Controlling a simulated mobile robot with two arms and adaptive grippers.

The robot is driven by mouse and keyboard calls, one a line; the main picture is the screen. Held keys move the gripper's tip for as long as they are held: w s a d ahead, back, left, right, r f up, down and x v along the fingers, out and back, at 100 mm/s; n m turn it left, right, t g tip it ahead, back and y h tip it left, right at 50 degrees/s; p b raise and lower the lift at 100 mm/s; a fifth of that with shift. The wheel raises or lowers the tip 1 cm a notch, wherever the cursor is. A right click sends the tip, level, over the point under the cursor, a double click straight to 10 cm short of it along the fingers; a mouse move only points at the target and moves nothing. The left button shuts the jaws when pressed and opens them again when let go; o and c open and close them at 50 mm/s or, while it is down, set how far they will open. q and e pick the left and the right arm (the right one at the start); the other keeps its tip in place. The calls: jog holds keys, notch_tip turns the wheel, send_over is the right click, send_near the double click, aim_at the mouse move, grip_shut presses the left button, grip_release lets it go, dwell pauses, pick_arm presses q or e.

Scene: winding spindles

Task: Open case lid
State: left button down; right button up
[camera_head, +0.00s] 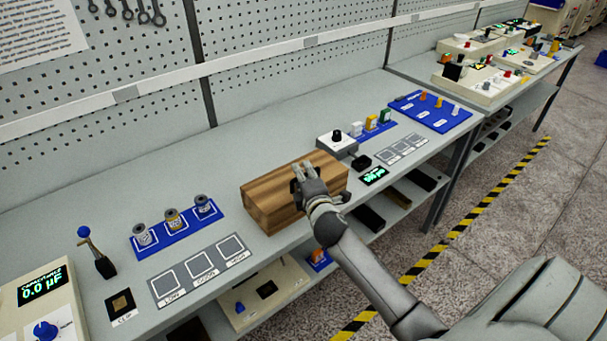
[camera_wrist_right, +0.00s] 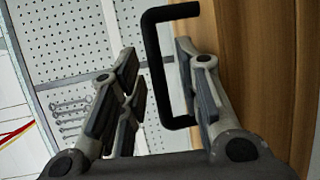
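The wooden case (camera_head: 272,201) sits on the grey bench near its front edge, and its lid looks shut. My right gripper (camera_head: 303,173) is at the right part of the case in the head view. In the right wrist view, the black handle (camera_wrist_right: 152,68) stands out from the case's wooden face (camera_wrist_right: 258,70). My right gripper (camera_wrist_right: 157,72) is open there, one finger on each side of the handle bar, with a gap showing on the left. Contact with the handle cannot be told. My left gripper is not in view.
A blue rack (camera_head: 175,229) with several spools and a labelled mat (camera_head: 203,272) lie left of the case. A white box with a black knob (camera_head: 337,142) and a small display (camera_head: 373,176) stand to its right. A pegboard wall (camera_head: 290,80) is behind.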

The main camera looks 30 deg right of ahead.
grip_shut()
jog(key=shift+w+r, duration=0.1)
jog(key=shift+w, duration=0.05)
dwell(0.4)
